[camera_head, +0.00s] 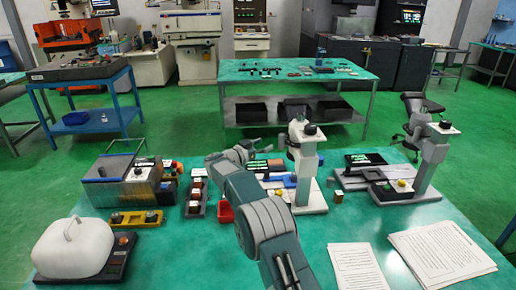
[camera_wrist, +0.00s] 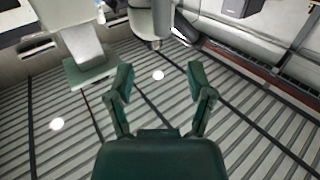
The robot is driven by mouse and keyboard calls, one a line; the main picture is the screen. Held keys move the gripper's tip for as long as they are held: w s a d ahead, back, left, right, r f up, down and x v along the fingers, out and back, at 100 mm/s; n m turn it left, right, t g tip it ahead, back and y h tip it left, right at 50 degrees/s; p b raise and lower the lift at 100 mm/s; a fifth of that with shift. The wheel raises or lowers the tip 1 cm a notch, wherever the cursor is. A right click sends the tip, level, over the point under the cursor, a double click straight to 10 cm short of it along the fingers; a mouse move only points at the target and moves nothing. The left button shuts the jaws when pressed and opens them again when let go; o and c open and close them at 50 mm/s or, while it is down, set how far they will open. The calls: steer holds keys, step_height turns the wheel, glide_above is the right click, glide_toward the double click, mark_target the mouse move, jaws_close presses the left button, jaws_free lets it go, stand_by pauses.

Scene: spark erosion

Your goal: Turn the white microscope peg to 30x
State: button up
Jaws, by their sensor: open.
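Two pale microscopes stand on the green table in the head view, one near the middle (camera_head: 305,165) and one at the right (camera_head: 434,160). Each has a dark knob on its head. I cannot make out a white peg or any magnification marks. My gripper (camera_head: 232,154) is left of the middle microscope, at about the height of its head, with a visible gap between them. In the wrist view my gripper (camera_wrist: 160,78) is open, with nothing between its fingers. Pale parts at the top of that view may belong to a microscope; I cannot tell.
A clear-sided box (camera_head: 123,182), a white-covered device (camera_head: 73,248), a yellow tray (camera_head: 136,219) and a dark block tray (camera_head: 196,195) stand at left. Papers (camera_head: 442,256) lie front right. The wrist view background is a ribbed surface (camera_wrist: 60,150) with round lights.

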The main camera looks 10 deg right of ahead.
steer(key=shift+v, duration=1.2)
steer(key=c, duration=0.6)
steer(key=shift+d+r+n, duration=0.15)
steer(key=shift+n, duration=0.35)
jaws_close()
steer(key=n+t+y, duration=0.6)
steer(key=n+y, duration=0.2)
steer(key=n, duration=1.5)
glide_toward(281, 139)
steer(key=x, duration=0.7)
steer(key=shift+w+d, duration=0.1)
steer(key=shift+w, duration=0.3)
